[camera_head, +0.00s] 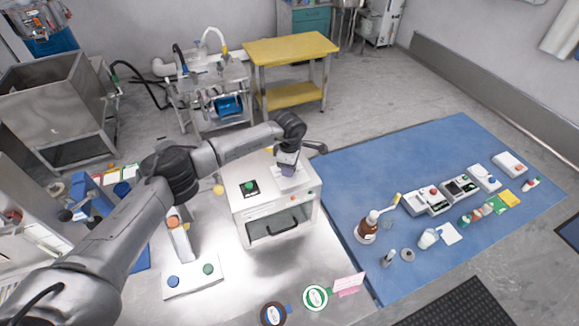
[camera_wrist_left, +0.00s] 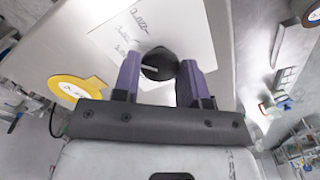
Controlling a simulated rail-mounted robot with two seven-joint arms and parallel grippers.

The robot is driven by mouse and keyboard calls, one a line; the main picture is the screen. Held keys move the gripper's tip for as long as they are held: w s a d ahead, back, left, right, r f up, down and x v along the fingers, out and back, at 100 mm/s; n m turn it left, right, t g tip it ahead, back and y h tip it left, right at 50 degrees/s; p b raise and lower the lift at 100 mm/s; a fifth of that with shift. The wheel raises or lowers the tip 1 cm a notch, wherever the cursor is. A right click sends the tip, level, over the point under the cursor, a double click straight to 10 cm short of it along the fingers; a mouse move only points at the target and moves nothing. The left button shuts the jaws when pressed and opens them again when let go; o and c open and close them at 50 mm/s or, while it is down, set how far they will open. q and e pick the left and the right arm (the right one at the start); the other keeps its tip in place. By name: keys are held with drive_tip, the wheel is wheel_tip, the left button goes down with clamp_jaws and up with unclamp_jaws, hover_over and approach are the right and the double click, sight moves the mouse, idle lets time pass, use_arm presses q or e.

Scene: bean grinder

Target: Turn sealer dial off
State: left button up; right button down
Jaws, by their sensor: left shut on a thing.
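The sealer is a white box-shaped machine (camera_head: 243,206) near the middle of the head view. The dial (camera_wrist_left: 152,68) is a black round knob with a pale pointer line, beside a white label (camera_wrist_left: 115,35) with dark markings, in the left wrist view. My left gripper (camera_head: 288,169) is at the sealer's top right corner. In the wrist view its purple fingers (camera_wrist_left: 160,74) stand on both sides of the dial and are shut on it. In the head view the gripper hides the dial. My right gripper is in neither view.
A green button (camera_head: 249,187) sits on the sealer's top, left of my gripper. A blue mat (camera_head: 345,180) with bottles and small devices lies to the right. A white panel with blue and green buttons (camera_head: 191,278) lies at the front left. A yellow table (camera_head: 290,48) stands behind.

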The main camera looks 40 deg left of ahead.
use_arm(q)
drive_tip(key=n, duration=0.6)
drive_tip(key=shift+r+n, duration=0.1)
drive_tip(key=shift+n, duration=0.2)
drive_tip(key=n+p, duration=0.1)
drive_tip(key=n, duration=0.2)
drive_tip(key=shift+n, duration=0.3)
drive_tip(key=n, duration=0.3)
drive_tip(key=shift+n+p, duration=0.3)
drive_tip(key=shift+p, duration=0.1)
drive_tip(key=n+p, duration=0.1)
drive_tip(key=n, duration=0.2)
drive_tip(key=shift+d+n, duration=0.1)
drive_tip(key=shift+n, duration=0.2)
drive_tip(key=n+p, duration=0.1)
drive_tip(key=n, duration=0.2)
drive_tip(key=shift+r+n+p, duration=0.1)
drive_tip(key=shift+n+p, duration=0.2)
drive_tip(key=shift+p, duration=0.05)
drive_tip(key=n+p, duration=0.2)
drive_tip(key=n, duration=0.3)
drive_tip(key=shift+n+p, duration=0.6)
drive_tip(key=shift+n, duration=0.6)
